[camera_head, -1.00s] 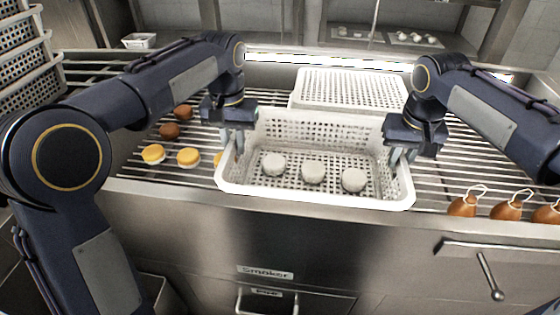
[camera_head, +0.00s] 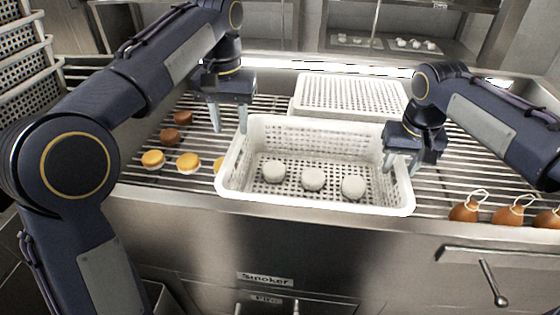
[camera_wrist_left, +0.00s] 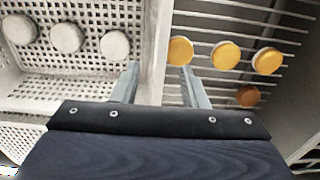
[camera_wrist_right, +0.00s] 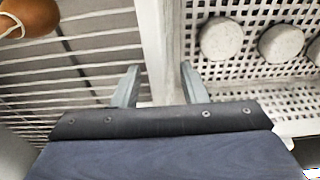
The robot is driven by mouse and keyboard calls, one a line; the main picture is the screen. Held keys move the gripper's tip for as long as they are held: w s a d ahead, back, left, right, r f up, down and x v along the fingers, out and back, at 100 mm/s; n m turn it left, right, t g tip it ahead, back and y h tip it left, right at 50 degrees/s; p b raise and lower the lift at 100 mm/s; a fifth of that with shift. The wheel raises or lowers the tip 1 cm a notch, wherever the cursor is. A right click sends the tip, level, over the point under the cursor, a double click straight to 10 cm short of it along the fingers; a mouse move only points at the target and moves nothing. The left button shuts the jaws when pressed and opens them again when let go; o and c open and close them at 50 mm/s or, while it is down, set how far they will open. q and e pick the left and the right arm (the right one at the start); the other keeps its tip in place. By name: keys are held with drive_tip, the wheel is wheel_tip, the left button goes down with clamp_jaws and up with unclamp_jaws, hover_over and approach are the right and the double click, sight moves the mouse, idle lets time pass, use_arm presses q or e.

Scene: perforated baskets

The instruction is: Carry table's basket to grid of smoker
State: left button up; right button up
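The white perforated basket (camera_head: 318,201) rests on the grid of the smoker (camera_head: 445,190), with three pale round cheeses (camera_head: 313,179) inside. My left gripper (camera_head: 231,130) is open and raised above the basket's left wall. In the left wrist view, its fingers (camera_wrist_left: 160,85) are spread apart over the basket's rim, with nothing between them in grip. My right gripper (camera_head: 402,168) is at the basket's right wall. In the right wrist view its fingers (camera_wrist_right: 155,85) stand apart, one on each side of the rim (camera_wrist_right: 157,40).
Another white basket (camera_head: 352,92) sits upside down or covered behind it. Yellow-topped rounds (camera_head: 188,162) and brown rounds (camera_head: 169,135) lie on the grid at left. Brown tied pear-shaped pieces (camera_head: 509,212) lie at right. Stacked baskets (camera_head: 25,62) stand far left.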

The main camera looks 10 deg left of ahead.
use_arm(q)
wheel_tip(320, 180, up, 4)
drive_tip(key=shift+r, duration=0.1)
use_arm(e)
wheel_tip(320, 180, up, 12)
drive_tip(key=s, duration=0.1)
drive_tip(key=shift+s, duration=0.4)
drive_tip(key=shift+f, duration=0.1)
